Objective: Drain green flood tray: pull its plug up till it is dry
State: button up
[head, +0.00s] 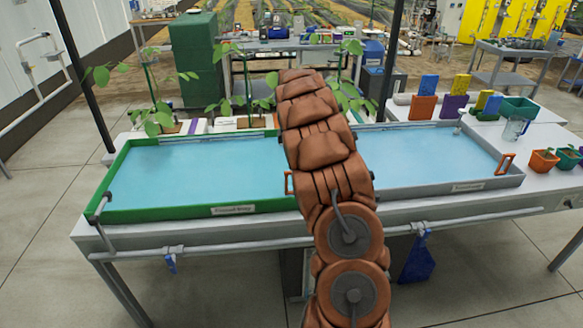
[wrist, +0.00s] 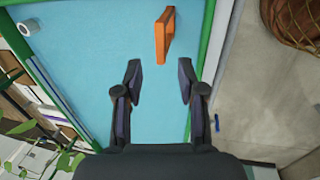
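The green flood tray (head: 120,213) is on the left of the bench and holds blue water (head: 200,170); its label is on the front wall. An orange plug handle (head: 289,183) shows at its right end, partly hidden by my arm. In the wrist view the orange handle (wrist: 166,35) stands by the tray's green rim (wrist: 210,40). My gripper (wrist: 160,78) is open and empty over the water, its fingertips short of the handle and apart from it. My arm hides the gripper in the head view.
A grey tray (head: 440,190) of blue water with its own orange handle (head: 504,163) is to the right. A pipe (head: 230,248) runs along the bench front. Plants (head: 165,118) stand behind the green tray. Orange pots (head: 543,160) and a clear jug (head: 514,129) are at right.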

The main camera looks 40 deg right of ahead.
jog(key=shift+w+d+f+p, duration=0.2)
jog(key=shift+f+p, duration=0.2)
jog(key=shift+f, duration=0.9)
jog(key=shift+w+d+f+p, duration=0.15)
jog(key=shift+f+p, duration=0.25)
jog(key=shift+f, duration=0.85)
jog(key=shift+a, duration=0.1)
grip_shut()
